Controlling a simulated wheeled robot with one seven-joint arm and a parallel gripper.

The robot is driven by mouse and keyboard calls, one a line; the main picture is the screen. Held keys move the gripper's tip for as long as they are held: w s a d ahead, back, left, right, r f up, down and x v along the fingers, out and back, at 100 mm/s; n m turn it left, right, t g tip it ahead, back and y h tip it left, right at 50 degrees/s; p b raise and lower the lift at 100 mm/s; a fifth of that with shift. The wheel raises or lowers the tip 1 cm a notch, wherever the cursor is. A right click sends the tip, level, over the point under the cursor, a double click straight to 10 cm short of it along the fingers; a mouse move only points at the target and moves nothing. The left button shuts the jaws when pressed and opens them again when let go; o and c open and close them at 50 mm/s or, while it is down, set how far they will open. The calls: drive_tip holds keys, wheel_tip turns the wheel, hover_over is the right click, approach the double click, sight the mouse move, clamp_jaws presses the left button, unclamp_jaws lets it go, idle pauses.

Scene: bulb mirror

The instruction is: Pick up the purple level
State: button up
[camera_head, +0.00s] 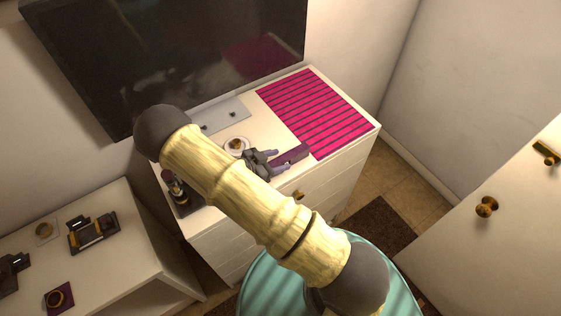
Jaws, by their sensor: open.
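The purple level (291,156) is a short bar lying on the white dresser top, close to the front edge and beside the striped mat. My gripper (276,159) is at the level's left end, with its two fingers apart and pointing right toward it. The fingers look to be on either side of the level's near end, but I cannot tell whether they touch it. My pale yellow arm crosses the middle of the view and hides part of the dresser top and front.
A pink striped mat (314,108) covers the dresser's right side. A dark screen (190,50) rises behind. A lower white cabinet (145,262) holds several small items.

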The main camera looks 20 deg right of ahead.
sight(277, 161)
idle(0.3)
clamp_jaws()
wheel_tip(277, 161, up, 10)
drive_tip(key=b, duration=0.3)
idle(0.6)
idle(0.4)
